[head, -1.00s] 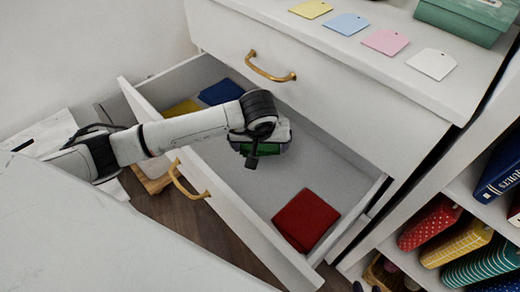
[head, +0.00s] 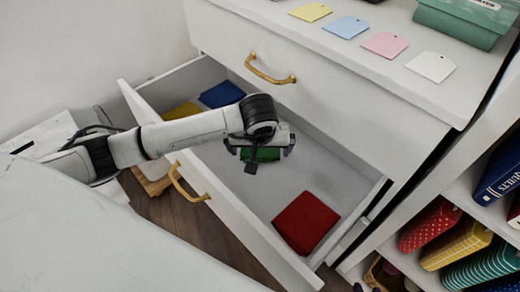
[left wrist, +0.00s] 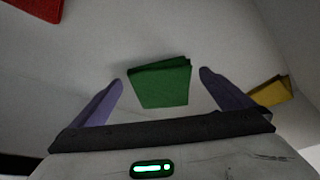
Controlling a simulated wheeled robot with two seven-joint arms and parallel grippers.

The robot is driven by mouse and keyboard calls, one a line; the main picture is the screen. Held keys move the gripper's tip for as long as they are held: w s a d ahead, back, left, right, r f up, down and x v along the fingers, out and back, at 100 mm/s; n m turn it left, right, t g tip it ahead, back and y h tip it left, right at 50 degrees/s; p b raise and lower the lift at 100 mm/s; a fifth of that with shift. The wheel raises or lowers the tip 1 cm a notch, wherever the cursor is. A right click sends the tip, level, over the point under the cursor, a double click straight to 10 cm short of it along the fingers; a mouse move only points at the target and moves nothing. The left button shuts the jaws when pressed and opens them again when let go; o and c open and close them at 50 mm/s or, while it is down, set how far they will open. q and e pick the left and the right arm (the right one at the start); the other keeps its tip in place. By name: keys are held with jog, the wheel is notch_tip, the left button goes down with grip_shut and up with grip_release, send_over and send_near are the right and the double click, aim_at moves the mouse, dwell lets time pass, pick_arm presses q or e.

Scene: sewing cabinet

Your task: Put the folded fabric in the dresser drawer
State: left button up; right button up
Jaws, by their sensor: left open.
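The green folded fabric (head: 262,155) lies inside the open dresser drawer (head: 240,222), near its middle. In the left wrist view the green fabric (left wrist: 160,85) sits between the spread fingers, with a gap on each side. My left gripper (head: 260,150) is open above it, inside the drawer; its fingertips show in the left wrist view (left wrist: 160,78). The gripper partly hides the fabric in the head view. A red folded fabric (head: 305,222) lies at the drawer's right end. Blue (head: 221,94) and yellow (head: 181,110) folded fabrics lie at the left end. My right gripper is not in view.
A closed drawer with a brass handle (head: 270,70) sits above the open one. The open drawer's front has another brass handle (head: 187,182). Coloured tags and a green box (head: 466,18) rest on the dresser top.

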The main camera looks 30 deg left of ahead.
pick_arm(q)
jog(key=p+v, duration=0.1)
jog(key=v, duration=0.8)
jog(key=shift+r, duration=0.35)
jog(key=shift+s, duration=0.1)
